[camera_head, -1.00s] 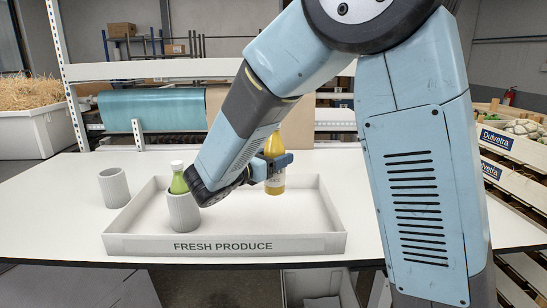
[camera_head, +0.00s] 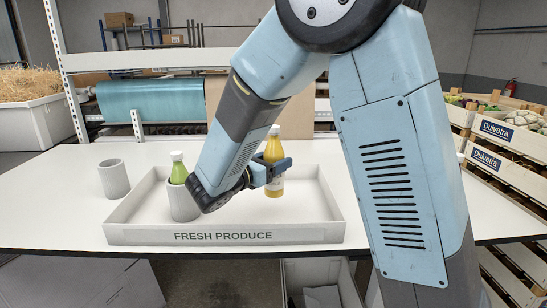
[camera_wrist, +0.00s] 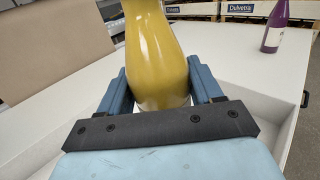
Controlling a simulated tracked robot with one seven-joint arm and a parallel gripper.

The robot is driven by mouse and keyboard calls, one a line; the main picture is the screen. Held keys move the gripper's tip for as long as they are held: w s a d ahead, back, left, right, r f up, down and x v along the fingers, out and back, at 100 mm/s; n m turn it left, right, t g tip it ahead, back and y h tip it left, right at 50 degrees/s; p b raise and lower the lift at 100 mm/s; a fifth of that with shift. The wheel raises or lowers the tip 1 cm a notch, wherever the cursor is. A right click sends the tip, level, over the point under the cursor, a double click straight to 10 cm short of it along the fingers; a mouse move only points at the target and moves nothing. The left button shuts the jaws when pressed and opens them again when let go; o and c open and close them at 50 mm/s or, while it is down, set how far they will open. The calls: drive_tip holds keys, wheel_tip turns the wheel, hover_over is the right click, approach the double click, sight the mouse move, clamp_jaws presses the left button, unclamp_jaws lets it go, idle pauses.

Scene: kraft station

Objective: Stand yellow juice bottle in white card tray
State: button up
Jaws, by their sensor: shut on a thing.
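The yellow juice bottle (camera_head: 274,172) has a white cap and stands about upright within the outline of the white card tray (camera_head: 125,228). My gripper (camera_head: 273,170) is shut on the bottle, as the wrist view also shows, with a blue finger on each side of the yellow bottle (camera_wrist: 157,60). Whether the bottle's base touches the tray floor I cannot tell. The tray has low walls and a "FRESH PRODUCE" label on its front.
A green bottle (camera_head: 179,170) with a white cap stands in a grey cup (camera_head: 181,202) at the tray's left. Another grey cup (camera_head: 114,178) stands left of the tray. A purple bottle (camera_wrist: 274,28) stands at right in the wrist view. The tray's right part is clear.

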sight(271, 138)
drive_tip(key=shift+f, duration=3.1)
drive_tip(key=o, duration=1.5)
drive_tip(key=shift+f, duration=0.1)
drive_tip(key=shift+r, duration=6.55)
